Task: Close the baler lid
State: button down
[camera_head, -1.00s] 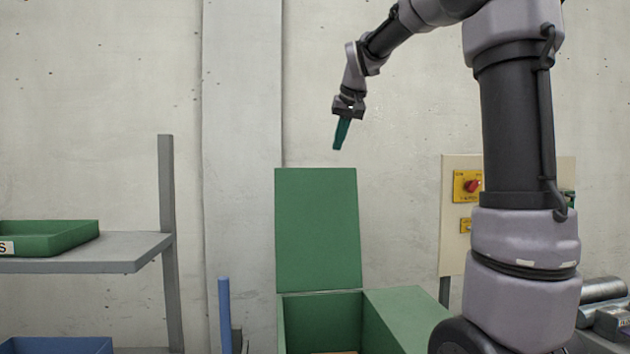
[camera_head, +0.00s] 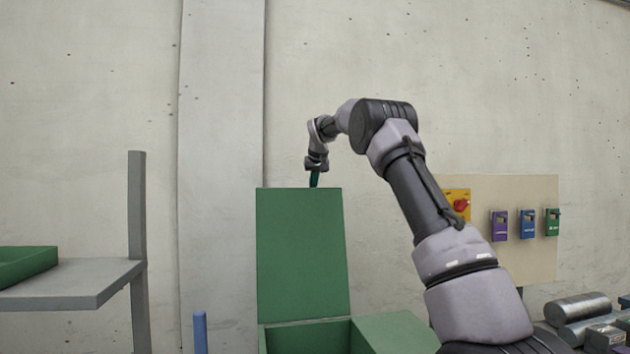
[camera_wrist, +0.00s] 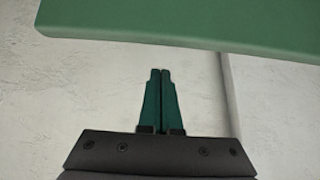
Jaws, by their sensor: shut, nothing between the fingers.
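The green baler lid (camera_head: 302,255) stands raised, close to upright, at the back of the open green baler box (camera_head: 392,330). My gripper (camera_head: 314,180) points down at the lid's top edge, and its fingertips are partly hidden behind that edge. In the wrist view my gripper (camera_wrist: 160,72) has its two teal fingers together with nothing between them. The lid's edge (camera_wrist: 190,25) crosses the top of the wrist view, just beyond the fingertips. I cannot tell whether the fingers touch the lid.
A grey shelf (camera_head: 70,280) with a green tray (camera_head: 25,265) stands at the left. A blue post (camera_head: 200,332) rises left of the baler. A control panel (camera_head: 530,190) with a red knob is on the right, above metal rolls (camera_head: 580,308). The concrete wall lies close behind the lid.

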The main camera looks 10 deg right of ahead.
aim_at(314, 195)
jog(key=shift+s+f, duration=0.45)
jog(key=shift+f, duration=0.3)
jog(key=shift+s+f, duration=0.45)
jog(key=shift+f, duration=0.25)
